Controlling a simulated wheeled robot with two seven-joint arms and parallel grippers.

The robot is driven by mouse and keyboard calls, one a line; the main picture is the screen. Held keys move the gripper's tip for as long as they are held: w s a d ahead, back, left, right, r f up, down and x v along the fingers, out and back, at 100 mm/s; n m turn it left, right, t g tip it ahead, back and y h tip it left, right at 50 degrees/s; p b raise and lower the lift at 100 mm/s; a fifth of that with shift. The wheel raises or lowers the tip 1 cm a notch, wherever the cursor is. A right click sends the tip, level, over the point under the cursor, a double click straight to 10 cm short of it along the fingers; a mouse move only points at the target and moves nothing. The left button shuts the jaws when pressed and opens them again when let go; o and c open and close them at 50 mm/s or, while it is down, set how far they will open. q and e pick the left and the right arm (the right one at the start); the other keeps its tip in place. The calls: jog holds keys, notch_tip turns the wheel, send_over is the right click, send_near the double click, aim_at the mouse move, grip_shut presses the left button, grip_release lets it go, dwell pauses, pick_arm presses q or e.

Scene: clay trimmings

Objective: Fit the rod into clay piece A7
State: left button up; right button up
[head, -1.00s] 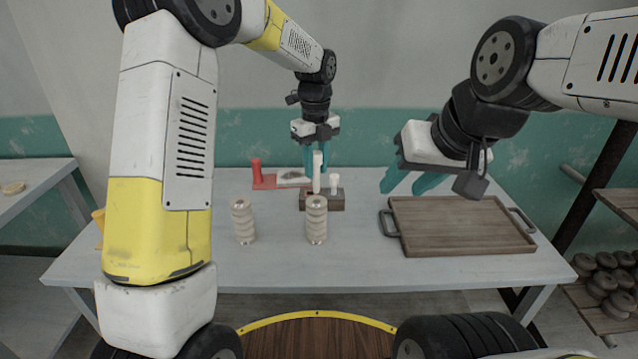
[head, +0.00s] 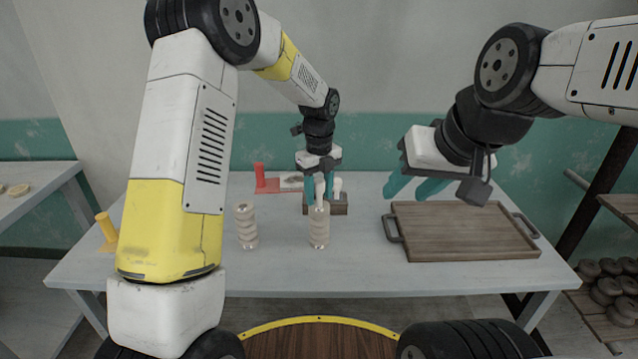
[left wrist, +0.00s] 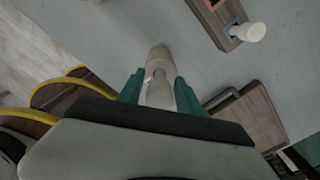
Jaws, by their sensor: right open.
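Two beige ribbed clay pieces stand upright on the table: one at the left (head: 246,226) and one at the right (head: 319,228). I cannot read a label, so which is A7 is unclear. My left gripper (head: 322,194) is shut on the white rod (head: 320,192), held upright above the right clay piece. The rod's lower end appears at that piece's top; whether it is inside is unclear. In the left wrist view the rod (left wrist: 160,92) lies between the teal fingers, with a pale cylinder beyond it. My right gripper (head: 412,188) is open and empty, above the table's back.
A wooden block (head: 341,209) with a white peg (head: 337,185) stands just behind the right clay piece. A red cylinder (head: 260,175) stands on a red base at the back. A wooden tray (head: 465,232) lies at right. A yellow cylinder (head: 106,227) is at left.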

pick_arm(q)
jog(key=shift+o, duration=0.2)
notch_tip(320, 180, up, 11)
jog(key=shift+r, duration=0.1)
jog(key=shift+s+a+r, duration=0.1)
jog(key=shift+r, duration=0.6)
jog(key=s+a+r+n+t+h, duration=0.1)
jog(key=s+a+r+n, duration=0.25)
jog(key=s+n, duration=0.25)
jog(key=s+a+r+n+t, duration=0.2)
jog(key=s+a+n, duration=0.2)
jog(key=s+n, duration=0.25)
jog(key=s+a+r+n+t+h, duration=0.1)
jog(key=s+a+r+n, duration=0.25)
jog(key=s+n, duration=0.2)
jog(key=s+a+f+n+t, duration=0.2)
jog(key=s+a+n, duration=0.1)
jog(key=s+n, duration=0.5)
jog(key=n, duration=0.2)
jog(key=shift+s+f+n, duration=0.25)
jog(key=shift+f+n, duration=0.05)
